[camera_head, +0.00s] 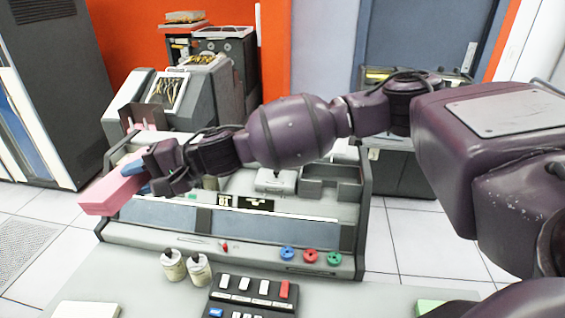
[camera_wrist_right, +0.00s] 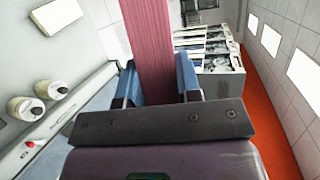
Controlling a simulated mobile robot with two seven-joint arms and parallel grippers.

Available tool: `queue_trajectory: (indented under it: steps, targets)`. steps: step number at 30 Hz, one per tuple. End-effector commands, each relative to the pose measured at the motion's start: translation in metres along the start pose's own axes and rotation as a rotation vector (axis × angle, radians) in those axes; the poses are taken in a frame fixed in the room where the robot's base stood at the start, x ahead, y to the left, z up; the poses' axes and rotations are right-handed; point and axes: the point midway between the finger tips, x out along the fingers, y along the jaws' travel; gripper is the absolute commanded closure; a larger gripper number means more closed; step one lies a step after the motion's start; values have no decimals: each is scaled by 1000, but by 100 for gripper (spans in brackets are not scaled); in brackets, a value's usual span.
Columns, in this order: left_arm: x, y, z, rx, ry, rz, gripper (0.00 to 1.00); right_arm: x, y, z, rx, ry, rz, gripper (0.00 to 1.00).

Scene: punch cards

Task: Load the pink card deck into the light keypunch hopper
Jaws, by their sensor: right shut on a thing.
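My right gripper (camera_head: 162,175) is shut on the pink card deck (camera_head: 108,192), which it holds at the left side of the keypunch, above the floor and desk. In the right wrist view the deck (camera_wrist_right: 150,45) stands between the two blue finger pads. The light grey keypunch (camera_head: 335,232) stands in the middle of the head view, partly hidden behind my right arm. A dark brown hopper-like holder (camera_head: 143,116) shows at its upper left, just above the gripper, with a little pink at its base. My left gripper is not in view.
Two small cream bottles (camera_head: 186,267) stand in front of the keypunch beside a dark keypad (camera_head: 250,297). Blue, red and green knobs (camera_head: 310,256) sit on its front edge. A pale block (camera_head: 86,310) lies at the lower left. Another grey machine (camera_head: 205,90) stands behind.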

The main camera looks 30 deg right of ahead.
Motion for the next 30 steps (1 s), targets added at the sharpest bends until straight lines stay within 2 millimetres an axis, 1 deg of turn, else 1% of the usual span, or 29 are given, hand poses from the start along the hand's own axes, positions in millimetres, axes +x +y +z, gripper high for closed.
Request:
queue_trajectory:
  steps: [1,4,10,17,23,29,30]
  targets:
    - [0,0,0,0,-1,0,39,-10,-4,-14,20,68,-9,100]
    - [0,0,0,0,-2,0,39,-30,-9,-41,53,204,-28,100]
    - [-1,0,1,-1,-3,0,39,-61,-14,-77,91,385,-58,100]
    - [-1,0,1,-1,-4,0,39,-100,-11,-116,127,567,-84,100]
    - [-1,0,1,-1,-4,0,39,-143,-2,-150,156,725,-109,100]
    - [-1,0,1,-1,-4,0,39,-196,20,-185,187,891,-131,100]
    - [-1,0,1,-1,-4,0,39,-209,27,-192,193,927,-134,100]
